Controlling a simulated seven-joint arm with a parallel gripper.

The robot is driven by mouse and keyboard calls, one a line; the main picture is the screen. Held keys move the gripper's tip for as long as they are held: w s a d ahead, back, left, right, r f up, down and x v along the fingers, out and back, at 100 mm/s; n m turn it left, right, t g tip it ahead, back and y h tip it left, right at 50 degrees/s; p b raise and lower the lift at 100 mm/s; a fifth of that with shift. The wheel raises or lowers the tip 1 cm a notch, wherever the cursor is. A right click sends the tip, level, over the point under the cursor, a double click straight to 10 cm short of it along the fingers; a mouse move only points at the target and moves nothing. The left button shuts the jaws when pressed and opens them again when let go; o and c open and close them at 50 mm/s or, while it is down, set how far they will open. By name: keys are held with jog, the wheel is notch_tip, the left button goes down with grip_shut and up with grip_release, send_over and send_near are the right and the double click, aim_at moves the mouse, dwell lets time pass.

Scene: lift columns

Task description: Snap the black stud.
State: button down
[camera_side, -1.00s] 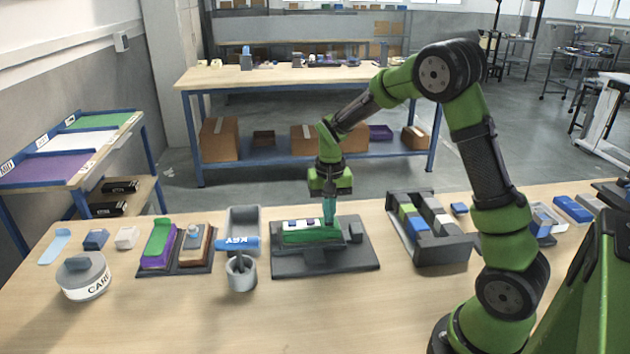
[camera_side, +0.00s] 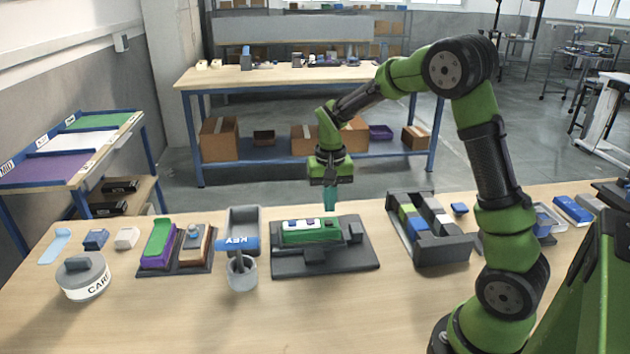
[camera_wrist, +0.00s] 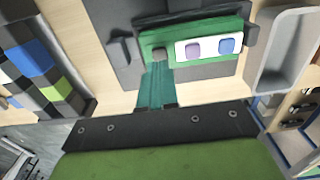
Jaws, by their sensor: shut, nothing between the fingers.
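The black stud (camera_wrist: 159,54) is a small dark block at one end of the green block (camera_wrist: 203,30) in the wrist view. It also shows small at the right end of the green block in the side view (camera_side: 329,223). A white plate (camera_wrist: 208,47) beside it carries a purple stud (camera_wrist: 193,48) and a blue stud (camera_wrist: 227,46). The green block sits in a dark fixture (camera_side: 340,262). My gripper (camera_side: 330,209) is shut and empty, with teal fingers pointing down just above the black stud's end. Whether the stud is fully seated cannot be told.
A grey bin (camera_side: 243,222) and a cup (camera_side: 242,275) with a blue KEY piece (camera_side: 237,244) stand to the left. A dark rack of coloured blocks (camera_side: 443,251) stands to the right.

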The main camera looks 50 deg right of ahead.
notch_tip(320, 180, up, 6)
jog(key=shift+f, duration=0.25)
dwell(1.6)
